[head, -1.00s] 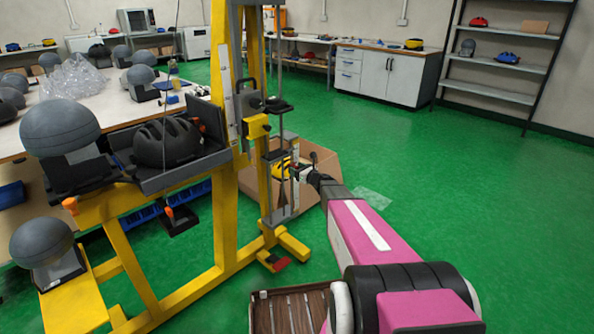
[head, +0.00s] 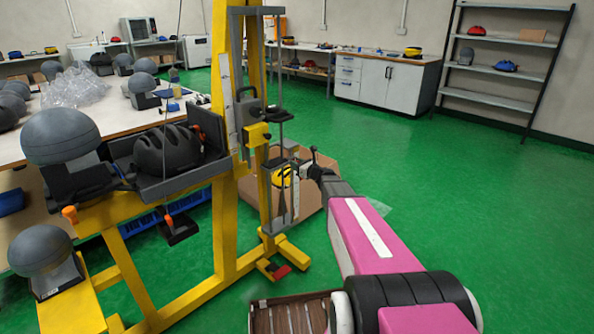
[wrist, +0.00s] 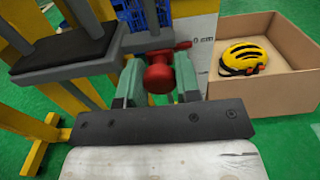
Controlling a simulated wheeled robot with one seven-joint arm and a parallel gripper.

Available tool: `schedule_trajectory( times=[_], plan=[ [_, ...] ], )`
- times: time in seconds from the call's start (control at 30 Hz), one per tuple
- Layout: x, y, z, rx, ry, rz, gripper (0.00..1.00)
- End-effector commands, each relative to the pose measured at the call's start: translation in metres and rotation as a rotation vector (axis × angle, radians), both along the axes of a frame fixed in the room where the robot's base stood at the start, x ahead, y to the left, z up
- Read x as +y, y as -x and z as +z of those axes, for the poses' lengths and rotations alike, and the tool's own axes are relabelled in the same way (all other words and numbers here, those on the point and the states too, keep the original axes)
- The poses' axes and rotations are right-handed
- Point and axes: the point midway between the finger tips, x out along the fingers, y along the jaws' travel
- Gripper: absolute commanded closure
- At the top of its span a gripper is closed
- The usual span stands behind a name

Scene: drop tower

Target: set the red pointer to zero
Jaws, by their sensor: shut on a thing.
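The red pointer (wrist: 158,74) shows in the wrist view as a round red knob with a stem, on a grey horizontal bar. My gripper (wrist: 157,84) is shut on it, one grey-green finger on each side. I cannot tell whether the pointer lines up exactly with zero. In the head view my gripper (head: 302,172) is at the lower part of the yellow drop tower (head: 221,190); the pointer is too small to make out there.
A cardboard box (wrist: 287,88) holding a yellow helmet (wrist: 244,57) is close on the right in the wrist view. A dark pad (wrist: 68,43) on a grey arm lies at left. A black helmet (head: 167,147) rests on the tower's carriage. Green floor to the right is clear.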

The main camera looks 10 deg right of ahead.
Motion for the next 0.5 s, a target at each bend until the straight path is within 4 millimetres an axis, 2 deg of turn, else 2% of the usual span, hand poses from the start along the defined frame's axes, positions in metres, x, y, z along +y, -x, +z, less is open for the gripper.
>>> schedule_trajectory(
  times=[0.27,0.3,0.33,0.37,0.5],
  plan=[
    [-0.0002,-0.0006,0.0061,-0.008,-0.012,0.0,1.0],
    [-0.0001,-0.0005,0.006,-0.007,-0.011,0.001,0.56],
    [0.0,-0.0004,0.0058,-0.007,-0.01,0.001,0.46],
    [0.0,-0.0004,0.0054,-0.007,-0.01,0.001,0.43],
    [0.0003,-0.0002,0.0042,-0.006,-0.008,0.002,0.43]
  ],
)
